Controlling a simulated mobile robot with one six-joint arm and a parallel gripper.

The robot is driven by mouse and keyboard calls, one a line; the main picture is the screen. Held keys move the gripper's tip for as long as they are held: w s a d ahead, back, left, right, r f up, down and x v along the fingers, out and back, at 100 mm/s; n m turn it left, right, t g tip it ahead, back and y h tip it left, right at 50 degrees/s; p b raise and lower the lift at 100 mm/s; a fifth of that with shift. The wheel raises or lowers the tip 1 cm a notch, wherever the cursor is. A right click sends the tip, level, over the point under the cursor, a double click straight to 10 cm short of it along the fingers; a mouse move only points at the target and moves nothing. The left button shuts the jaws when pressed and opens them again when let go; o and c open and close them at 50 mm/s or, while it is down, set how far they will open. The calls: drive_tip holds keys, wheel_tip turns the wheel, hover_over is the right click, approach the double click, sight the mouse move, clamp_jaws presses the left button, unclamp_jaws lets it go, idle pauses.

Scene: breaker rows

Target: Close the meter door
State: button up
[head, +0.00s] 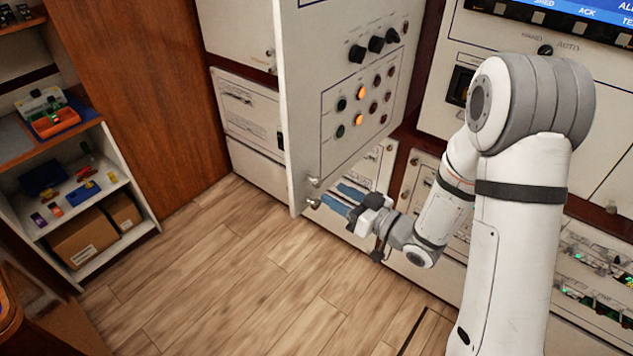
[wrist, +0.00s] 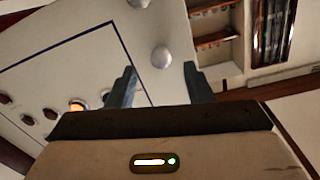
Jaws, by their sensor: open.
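The meter door (head: 345,135) is a pale panel with dark knobs, lit orange lamps and a blue outline. It stands swung out from the cabinet front. Two round silver knobs sit by its lower free corner; the lower one (head: 313,203) is near my fingertips. My gripper (head: 337,197) has blue-grey fingers, open, at the door's bottom edge. In the wrist view the door (wrist: 75,70) fills the left, and a silver knob (wrist: 161,57) shows ahead between the open fingers (wrist: 160,82). I cannot tell whether the fingers touch the door.
Cabinet fronts (head: 250,110) line the wall behind the door, with a panel and screen (head: 560,12) at the upper right. A shelf (head: 95,205) with boxes and small parts stands at the left. The wooden floor (head: 240,270) in front is clear.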

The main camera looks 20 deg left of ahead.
sight(320, 184)
drive_tip(key=p+x, duration=0.1)
drive_tip(key=x, duration=0.5)
drive_tip(key=shift+w+a+p, duration=0.1)
drive_tip(key=shift+a+p, duration=0.15)
drive_tip(key=shift+p, duration=0.15)
clamp_jaws()
